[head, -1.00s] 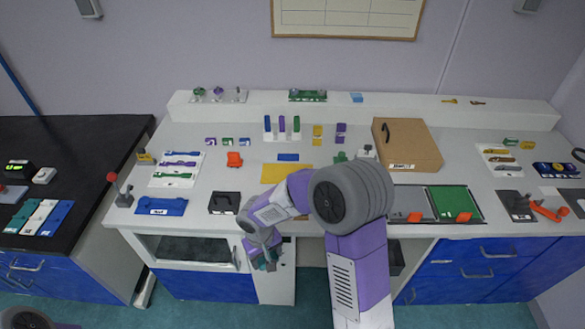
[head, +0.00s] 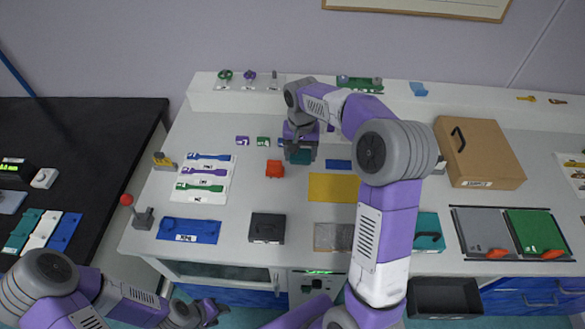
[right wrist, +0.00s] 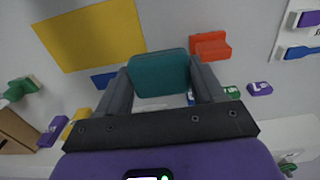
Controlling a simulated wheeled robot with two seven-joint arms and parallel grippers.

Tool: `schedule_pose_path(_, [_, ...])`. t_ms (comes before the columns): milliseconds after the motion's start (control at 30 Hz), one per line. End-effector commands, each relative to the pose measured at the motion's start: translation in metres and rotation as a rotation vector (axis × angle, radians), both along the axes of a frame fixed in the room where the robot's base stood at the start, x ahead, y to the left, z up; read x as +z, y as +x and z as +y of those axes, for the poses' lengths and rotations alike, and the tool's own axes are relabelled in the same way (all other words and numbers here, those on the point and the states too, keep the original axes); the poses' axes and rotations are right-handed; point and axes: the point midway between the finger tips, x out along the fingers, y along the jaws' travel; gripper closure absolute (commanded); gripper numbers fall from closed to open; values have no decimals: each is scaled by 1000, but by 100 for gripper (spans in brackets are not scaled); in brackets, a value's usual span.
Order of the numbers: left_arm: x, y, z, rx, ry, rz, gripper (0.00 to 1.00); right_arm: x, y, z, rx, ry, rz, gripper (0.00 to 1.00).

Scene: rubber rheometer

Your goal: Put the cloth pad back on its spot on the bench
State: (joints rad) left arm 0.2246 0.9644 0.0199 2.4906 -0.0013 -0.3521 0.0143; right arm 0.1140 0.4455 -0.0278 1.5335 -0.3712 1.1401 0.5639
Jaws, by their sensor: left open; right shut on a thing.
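My left gripper (head: 207,312) is open and low in front of the bench.
A white card with coloured strips (head: 203,179) lies left of the orange block. A black box (head: 267,227) and a blue tray (head: 188,231) stand near the front edge. A brown box (head: 480,153) is at the right. Small blocks and a raised shelf (head: 310,99) lie behind.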

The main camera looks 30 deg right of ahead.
Motion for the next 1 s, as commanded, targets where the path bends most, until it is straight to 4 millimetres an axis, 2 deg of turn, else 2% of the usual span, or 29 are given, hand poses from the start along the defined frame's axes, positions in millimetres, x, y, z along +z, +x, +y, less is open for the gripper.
schedule_pose_path(133, [-9,0,0,0,0,1,57,-29,-1,-1,-2,1,5,56])
schedule_pose_path(433, [-15,0,0,0,0,1,57,-57,-1,0,0,1,3,56])
schedule_pose_path(633, [-24,0,0,0,0,0,57,-91,-1,0,0,1,4,56])
schedule_pose_path(700, [-24,0,0,0,0,0,57,-96,-1,0,0,2,3,56])
schedule_pose_path(1000, [-24,0,0,0,0,0,57,-96,0,0,0,1,1,56])
